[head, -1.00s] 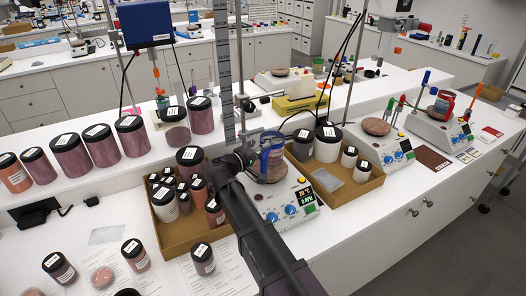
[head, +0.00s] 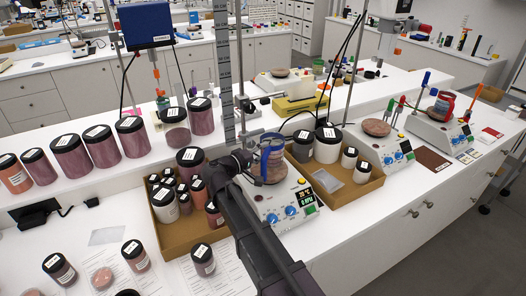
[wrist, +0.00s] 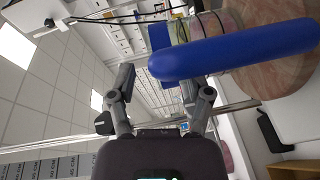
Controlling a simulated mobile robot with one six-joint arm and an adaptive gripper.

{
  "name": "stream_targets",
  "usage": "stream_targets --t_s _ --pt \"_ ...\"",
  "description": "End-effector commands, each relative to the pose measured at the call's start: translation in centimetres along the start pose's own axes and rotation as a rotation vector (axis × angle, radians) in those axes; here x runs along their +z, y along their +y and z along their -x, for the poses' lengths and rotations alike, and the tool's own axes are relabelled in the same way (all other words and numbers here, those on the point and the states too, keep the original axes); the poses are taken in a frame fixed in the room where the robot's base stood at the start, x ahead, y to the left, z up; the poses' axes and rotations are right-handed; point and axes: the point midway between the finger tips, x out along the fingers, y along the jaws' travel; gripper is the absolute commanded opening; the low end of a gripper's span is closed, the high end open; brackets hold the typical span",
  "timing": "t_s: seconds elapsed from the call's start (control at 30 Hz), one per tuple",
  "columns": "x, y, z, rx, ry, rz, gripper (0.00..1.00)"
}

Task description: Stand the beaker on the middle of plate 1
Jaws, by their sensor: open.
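The beaker (head: 275,164), glass with a blue band and handle, stands upright on the round brown top of the nearest white stirrer plate (head: 288,206), in the middle of the head view. I cannot read a plate number. My gripper (head: 248,160) is just left of the beaker, partly hidden by my arm. In the wrist view my gripper (wrist: 160,92) has its two fingers spread with nothing between them. The beaker's blue handle (wrist: 235,50) crosses the upper right, close in front and beyond the right finger. The brown plate top (wrist: 285,85) shows behind it.
A cardboard tray of jars (head: 180,235) lies left of the plate, and another tray (head: 352,193) close on its right. A metal stand rises behind.

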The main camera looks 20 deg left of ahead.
Motion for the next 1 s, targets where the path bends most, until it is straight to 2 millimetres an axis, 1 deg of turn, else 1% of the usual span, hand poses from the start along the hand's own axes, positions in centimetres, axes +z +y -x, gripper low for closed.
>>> stream_targets --t_s 0.4,0.6,0.8,1.0 --pt "0.0 0.1 6.2 0.0 0.004 0.0 0.65" --pt "0.0 0.1 9.0 0.0 0.002 0.0 0.65" --pt "0.0 0.0 10.6 0.0 0.002 0.0 0.65" --pt "0.0 0.0 11.0 0.0 0.001 0.0 0.65"
